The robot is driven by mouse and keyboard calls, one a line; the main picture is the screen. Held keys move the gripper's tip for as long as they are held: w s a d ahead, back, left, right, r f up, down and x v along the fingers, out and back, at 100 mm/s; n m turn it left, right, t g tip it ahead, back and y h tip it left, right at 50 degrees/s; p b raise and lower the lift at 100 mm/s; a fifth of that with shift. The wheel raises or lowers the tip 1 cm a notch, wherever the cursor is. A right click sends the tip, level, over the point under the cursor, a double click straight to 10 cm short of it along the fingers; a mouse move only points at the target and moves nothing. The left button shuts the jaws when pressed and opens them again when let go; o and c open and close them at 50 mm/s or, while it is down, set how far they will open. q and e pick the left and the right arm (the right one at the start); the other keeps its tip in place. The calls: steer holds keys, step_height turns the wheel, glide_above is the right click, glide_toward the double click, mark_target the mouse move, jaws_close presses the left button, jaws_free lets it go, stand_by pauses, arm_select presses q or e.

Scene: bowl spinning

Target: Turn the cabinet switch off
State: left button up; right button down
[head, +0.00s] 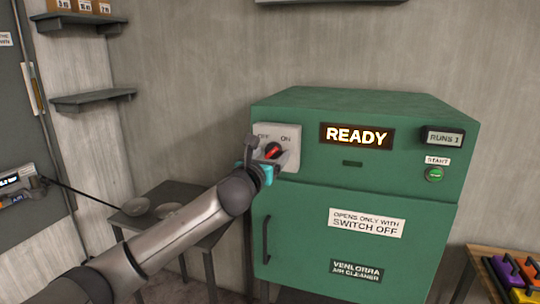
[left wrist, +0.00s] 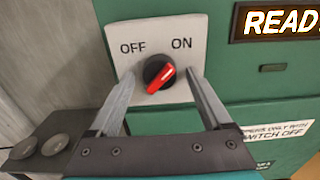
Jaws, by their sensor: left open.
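The green cabinet (head: 390,190) carries a grey switch plate marked OFF and ON at its upper left. Its black knob with a red pointer (head: 273,151) is partly hidden by my gripper in the head view. In the left wrist view the knob (left wrist: 158,73) shows clearly, with its red pointer tilted up to the right, toward ON. My left gripper (head: 268,156) is open in front of the switch. Its fingers (left wrist: 158,82) stand on the left and right of the knob with nothing held. I cannot tell whether they touch it. My right gripper is not in view.
A lit READY display (head: 357,136), a RUNS counter (head: 443,138) and a green START button (head: 434,174) are on the cabinet. A door handle (head: 266,240) is below the switch. A small table (head: 185,195) with bowls stands left, behind my arm. Coloured items lie at the lower right.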

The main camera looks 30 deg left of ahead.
arm_select(q)
steer(key=shift+c, duration=0.2)
jaws_close()
stand_by(0.4)
steer(key=shift+n, duration=0.3)
steer(key=n+p, duration=0.2)
steer(key=shift+n, duration=0.4)
steer(key=n+p, duration=0.1)
steer(key=n, duration=0.3)
steer(key=shift+d+n+p, duration=0.1)
steer(key=shift+n+p, duration=0.2)
steer(key=n+p, duration=0.1)
steer(key=n, duration=0.4)
steer(key=shift+r, duration=0.1)
steer(key=shift+n+p, duration=0.75)
steer(key=shift+n, duration=1.65)
